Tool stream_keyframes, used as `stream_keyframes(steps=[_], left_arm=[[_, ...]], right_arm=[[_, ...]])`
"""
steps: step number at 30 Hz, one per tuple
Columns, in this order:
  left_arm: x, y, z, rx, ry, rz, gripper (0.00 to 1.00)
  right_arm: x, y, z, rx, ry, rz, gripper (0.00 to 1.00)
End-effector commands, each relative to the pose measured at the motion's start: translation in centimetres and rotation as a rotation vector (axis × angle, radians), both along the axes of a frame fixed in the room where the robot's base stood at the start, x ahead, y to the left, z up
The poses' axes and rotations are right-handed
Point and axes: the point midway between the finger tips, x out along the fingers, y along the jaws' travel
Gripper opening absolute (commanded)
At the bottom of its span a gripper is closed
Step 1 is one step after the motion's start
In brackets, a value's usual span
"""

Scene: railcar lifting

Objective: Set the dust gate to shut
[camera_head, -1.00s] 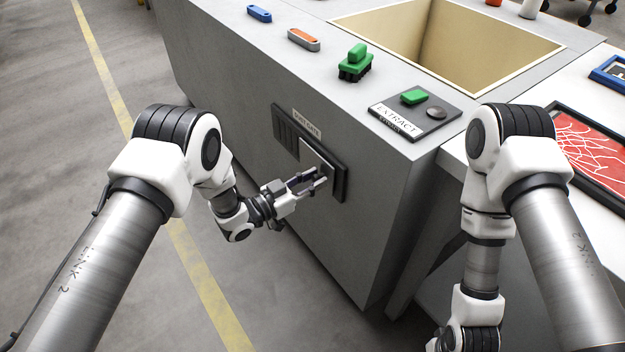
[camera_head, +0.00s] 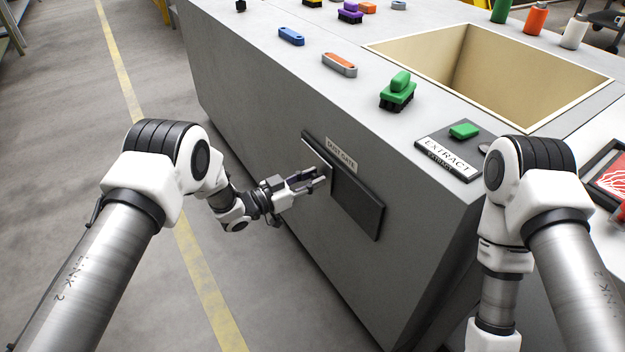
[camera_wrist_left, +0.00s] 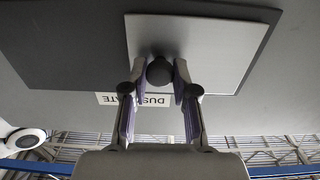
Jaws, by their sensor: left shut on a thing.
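The dust gate is a long dark frame (camera_head: 358,213) on the grey bench's side, under a label reading DUST GATE (camera_head: 341,153). Its light metal sliding plate (camera_head: 316,158) stands at the frame's left end, and the dark part lies open to view on the right. The plate (camera_wrist_left: 215,50) also shows in the left wrist view, with a round black knob (camera_wrist_left: 160,70). My left gripper (camera_head: 322,178) is at the plate, its fingers shut on the knob from both sides. My right arm comes in at the right, but its gripper is out of view.
The grey bench top carries a green brush (camera_head: 398,92), an orange block (camera_head: 339,65), a blue block (camera_head: 291,37) and an EXTRACT panel with a green button (camera_head: 464,130). An open bin (camera_head: 440,62) is sunk in the top. The floor at left is clear.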

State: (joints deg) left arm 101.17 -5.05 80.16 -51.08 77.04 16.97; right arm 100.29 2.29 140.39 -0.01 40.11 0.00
Motion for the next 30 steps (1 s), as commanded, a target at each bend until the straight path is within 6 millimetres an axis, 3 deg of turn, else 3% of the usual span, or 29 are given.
stream_keyframes(steps=[5, 6, 8, 20, 30], left_arm=[[0.4, 0.3, 0.3, -0.002, -0.008, 0.012, 0.0], [0.4, 0.3, 0.4, -0.002, -0.008, 0.012, 0.31], [0.4, 0.3, 0.4, -0.003, -0.008, 0.011, 0.52], [-0.2, 0.9, 0.2, -0.001, -0.004, 0.008, 0.52], [-4.8, 7.6, 0.2, -0.003, -0.002, 0.014, 0.52]], right_arm=[[0.0, 0.0, 0.0, 0.0, 0.0, 0.0, 0.0], [0.0, 0.0, 0.0, 0.0, 0.0, 0.0, 0.0], [0.0, 0.0, 0.0, 0.0, 0.0, 0.0, 0.0], [0.0, 0.0, 0.0, 0.0, 0.0, 0.0, 0.0], [0.0, 0.0, 0.0, 0.0, 0.0, 0.0, 0.0]])
